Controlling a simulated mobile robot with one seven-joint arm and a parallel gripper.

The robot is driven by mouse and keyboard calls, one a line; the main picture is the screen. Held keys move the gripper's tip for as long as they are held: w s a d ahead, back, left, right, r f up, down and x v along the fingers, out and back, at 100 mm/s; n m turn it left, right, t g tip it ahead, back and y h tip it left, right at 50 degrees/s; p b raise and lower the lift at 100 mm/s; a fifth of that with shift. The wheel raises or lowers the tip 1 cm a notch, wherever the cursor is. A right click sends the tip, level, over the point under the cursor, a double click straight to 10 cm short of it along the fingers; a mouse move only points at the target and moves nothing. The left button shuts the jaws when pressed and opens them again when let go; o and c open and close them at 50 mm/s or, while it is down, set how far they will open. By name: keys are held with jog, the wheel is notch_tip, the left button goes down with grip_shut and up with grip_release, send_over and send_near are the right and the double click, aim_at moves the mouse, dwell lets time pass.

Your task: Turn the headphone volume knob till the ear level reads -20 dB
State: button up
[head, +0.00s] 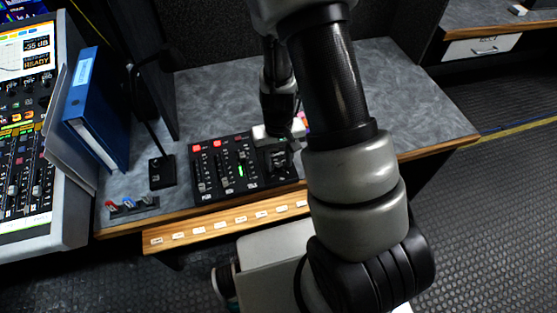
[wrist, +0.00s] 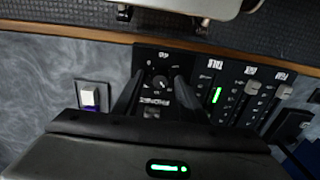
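The headphone volume knob (wrist: 160,82) is a small dark round knob with a pale mark, on the end section of the black control panel (wrist: 207,62). My gripper (wrist: 157,80) is open above that section, one finger on each side of the knob. Gaps show between the fingers and the knob in the wrist view; whether the tips reach down to its height I cannot tell. In the head view my gripper (head: 279,150) is over the panel's right end and hides the knob. The level display (head: 37,43) at the far left reads -35 dB, with READY below.
A small square switch (wrist: 92,96) sits apart on the desk. The desk's right side is clear.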

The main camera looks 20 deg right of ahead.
grip_shut()
jog(key=shift+m, duration=0.3)
jog(key=m, duration=0.3)
jog(key=shift+m+p, duration=0.35)
jog(key=shift+m, duration=0.05)
jog(key=m+p, duration=0.1)
jog(key=m, duration=0.3)
jog(key=shift+r+m, duration=0.1)
jog(key=shift+m, duration=0.2)
jog(key=m+p, duration=0.1)
jog(key=m, duration=0.3)
jog(key=m+p, duration=0.1)
jog(key=m, duration=0.3)
jog(key=shift+m, duration=0.3)
jog(key=shift+p, duration=0.3)
